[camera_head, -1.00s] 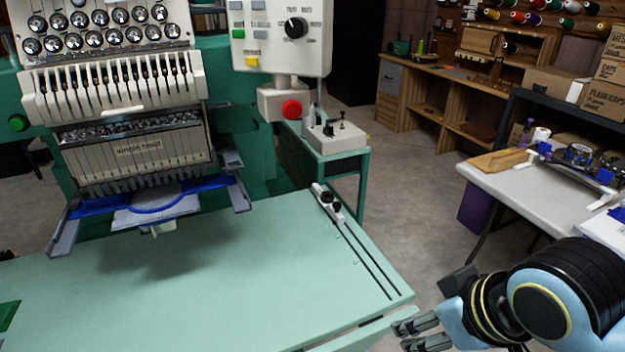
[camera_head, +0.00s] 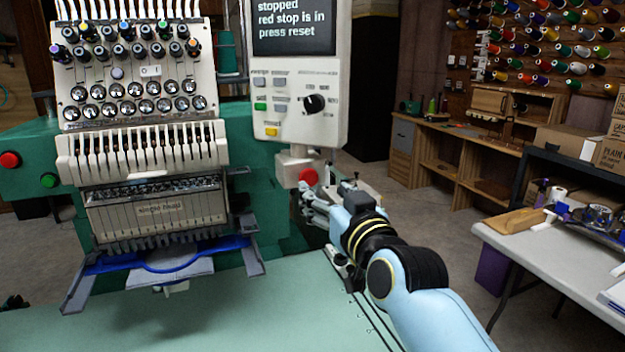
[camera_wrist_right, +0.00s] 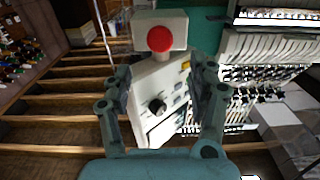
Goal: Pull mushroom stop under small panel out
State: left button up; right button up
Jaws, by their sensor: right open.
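The red mushroom stop (camera_head: 308,177) sits on a small off-white box (camera_head: 290,172) under the small control panel (camera_head: 298,95). The panel's screen reads "stopped", "red stop is in", "press reset". My right gripper (camera_head: 308,200) is just below and in front of the stop, apart from it as far as I can tell. In the right wrist view the red stop (camera_wrist_right: 160,39) shows ahead, between and beyond the two spread fingers of the open, empty right gripper (camera_wrist_right: 161,75). My left gripper is not clearly in view.
The embroidery machine head (camera_head: 150,200) with its blue hoop stands at the left. Another red button (camera_head: 10,159) and a green button (camera_head: 48,180) are on its left side. The pale green table (camera_head: 230,310) lies below, mostly clear. A white table (camera_head: 560,255) stands at the right.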

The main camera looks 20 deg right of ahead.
aim_at(310, 177)
jog(key=w+b, duration=0.1)
jog(key=w, duration=0.2)
jog(key=w+b, duration=0.1)
jog(key=w, duration=0.2)
jog(key=shift+w+a+f, duration=0.1)
jog(key=shift+w+f, duration=0.1)
jog(key=shift+w+r+b, duration=0.1)
jog(key=shift+w+b, duration=0.25)
jog(key=shift+w, duration=0.2)
